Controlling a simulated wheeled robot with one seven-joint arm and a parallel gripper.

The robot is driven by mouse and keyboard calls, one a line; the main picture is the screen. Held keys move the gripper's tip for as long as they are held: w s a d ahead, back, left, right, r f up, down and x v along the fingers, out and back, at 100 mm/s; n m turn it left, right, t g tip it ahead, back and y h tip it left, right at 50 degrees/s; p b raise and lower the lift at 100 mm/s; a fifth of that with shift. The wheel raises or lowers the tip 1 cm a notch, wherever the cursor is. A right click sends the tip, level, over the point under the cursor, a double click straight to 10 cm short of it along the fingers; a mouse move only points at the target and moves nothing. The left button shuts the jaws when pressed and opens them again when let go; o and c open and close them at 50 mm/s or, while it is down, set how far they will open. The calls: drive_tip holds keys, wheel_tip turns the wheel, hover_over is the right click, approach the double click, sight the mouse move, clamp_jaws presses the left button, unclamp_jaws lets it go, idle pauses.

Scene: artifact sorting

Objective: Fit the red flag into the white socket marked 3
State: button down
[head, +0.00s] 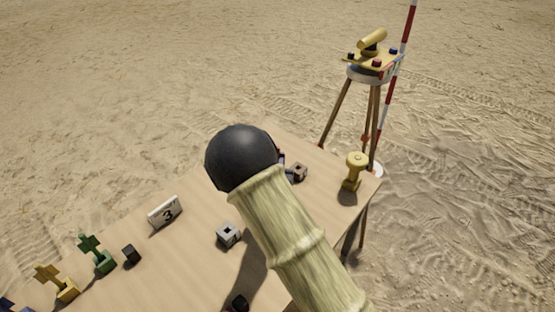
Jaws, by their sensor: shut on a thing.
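A small white-grey socket block (229,235) with a dark opening sits on the table, left of my arm. A white sign marked 3 (165,212) stands to its upper left. No red flag can be made out. My gripper cannot be made out either; my thick pale arm with its black rounded joint covers the middle of the table. A small dark reddish-purple bit (282,157) shows just past the black joint; I cannot tell what it is.
A green flag (90,244) and a yellow flag (46,273) stand in blocks at left, near a black block (131,254). A brownish block (298,172) and yellow stand (354,171) are at right. A tripod instrument (373,62) and striped pole (403,45) rise beyond the table (195,258).

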drive_tip(key=shift+f+b, duration=1.9)
idle(0.5)
drive_tip(key=shift+r, duration=0.2)
drive_tip(key=shift+r+p, duration=0.9)
drive_tip(key=shift+r, duration=0.5)
drive_tip(key=shift+b, duration=0.55)
idle(1.3)
drive_tip(key=shift+f+b, duration=1.45)
drive_tip(key=shift+f, duration=0.15)
drive_tip(key=c, duration=1.4)
unclamp_jaws()
